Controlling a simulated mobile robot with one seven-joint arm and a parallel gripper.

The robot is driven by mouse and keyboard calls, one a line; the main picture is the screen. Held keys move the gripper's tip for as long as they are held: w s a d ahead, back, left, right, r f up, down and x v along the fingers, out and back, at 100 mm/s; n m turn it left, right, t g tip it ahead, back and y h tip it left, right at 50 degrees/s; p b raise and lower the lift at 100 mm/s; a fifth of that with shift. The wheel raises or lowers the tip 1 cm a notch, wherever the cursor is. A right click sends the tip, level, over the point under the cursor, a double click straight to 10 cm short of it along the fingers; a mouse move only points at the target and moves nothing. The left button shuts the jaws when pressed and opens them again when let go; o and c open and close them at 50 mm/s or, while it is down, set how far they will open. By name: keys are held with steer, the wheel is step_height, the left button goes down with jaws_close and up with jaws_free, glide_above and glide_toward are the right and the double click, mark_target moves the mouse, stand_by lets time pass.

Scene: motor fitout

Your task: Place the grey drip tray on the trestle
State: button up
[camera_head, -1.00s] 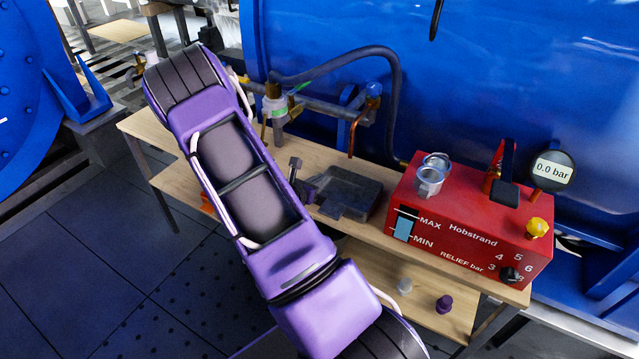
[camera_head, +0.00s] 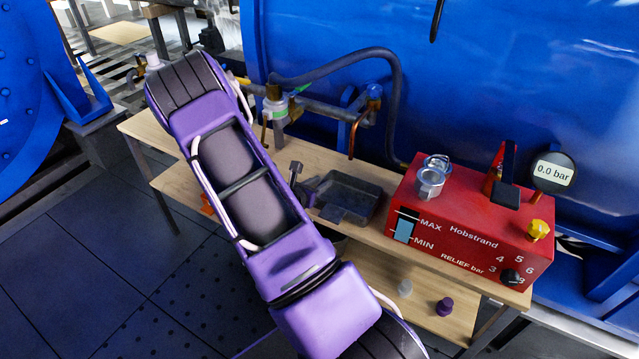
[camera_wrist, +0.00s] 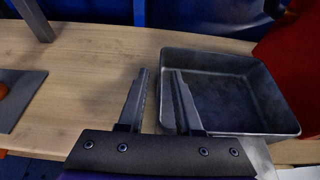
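The grey drip tray (camera_head: 368,205) is a shallow, open, dark metal box on the wooden top of the trestle (camera_head: 150,128), just left of the red pump unit. In the wrist view the tray (camera_wrist: 262,128) looks empty and level, and seems to rest on the wood. My gripper (camera_wrist: 160,70) is at its left wall, one finger outside and the other over the inside. A gap shows between the fingers. In the head view my arm hides part of the trestle, and my gripper (camera_head: 318,190) shows only in part beside the tray.
The red pump unit (camera_head: 465,225) with its gauge (camera_head: 553,171) stands close right of the tray. A valve and pipe (camera_head: 275,108) and a hose (camera_head: 398,90) stand behind. Small caps (camera_head: 444,306) sit on the lower shelf. Bare wood (camera_wrist: 90,60) lies left of the tray.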

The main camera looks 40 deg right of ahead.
steer(key=p+v, duration=0.1)
steer(key=v, duration=1.1)
